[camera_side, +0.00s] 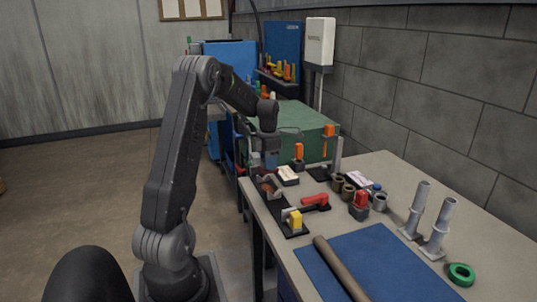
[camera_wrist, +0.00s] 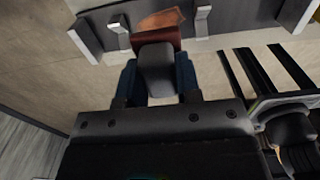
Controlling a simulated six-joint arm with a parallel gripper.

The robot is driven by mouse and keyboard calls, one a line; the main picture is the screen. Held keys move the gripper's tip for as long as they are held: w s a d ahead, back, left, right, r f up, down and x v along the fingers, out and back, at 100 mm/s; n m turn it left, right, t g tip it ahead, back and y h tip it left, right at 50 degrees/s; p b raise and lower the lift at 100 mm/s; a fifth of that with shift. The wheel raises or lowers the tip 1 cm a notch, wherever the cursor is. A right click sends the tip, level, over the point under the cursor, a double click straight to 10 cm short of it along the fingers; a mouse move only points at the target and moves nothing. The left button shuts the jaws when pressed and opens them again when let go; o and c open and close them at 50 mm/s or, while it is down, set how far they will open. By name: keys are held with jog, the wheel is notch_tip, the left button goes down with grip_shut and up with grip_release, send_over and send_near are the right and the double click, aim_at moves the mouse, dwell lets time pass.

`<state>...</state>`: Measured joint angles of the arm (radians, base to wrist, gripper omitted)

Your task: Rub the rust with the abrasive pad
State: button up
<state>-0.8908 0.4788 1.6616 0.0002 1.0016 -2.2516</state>
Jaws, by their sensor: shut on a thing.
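My gripper (camera_wrist: 157,76) has blue fingers, shut on the dark grey block-shaped handle of the abrasive pad (camera_wrist: 155,40). The pad is dark red-brown and sticks out beyond the fingers. An orange-brown rust patch (camera_wrist: 164,18) lies right by the pad's far edge, on a grey part between two light clips; whether the pad touches it I cannot tell. In the side view my gripper (camera_side: 264,164) points down over the near-left edge of the table, just above a dark tray holding a reddish-brown part (camera_side: 270,188). The pad is hard to make out there.
Close by on the table (camera_side: 455,245) are a white box (camera_side: 288,175), a red-handled tool (camera_side: 315,199) and a yellow block (camera_side: 293,219). Cups and grey pipe stands (camera_side: 440,230) stand to the right. A blue mat (camera_side: 375,265) with a brown rod is in front.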

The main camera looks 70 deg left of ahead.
aim_at(267, 187)
jog(key=shift+f, duration=3.05)
jog(key=shift+f, duration=0.6)
jog(key=shift+d+r, duration=0.1)
jog(key=shift+d, duration=0.8)
jog(key=shift+a, duration=1.75)
jog(key=shift+f, duration=0.2)
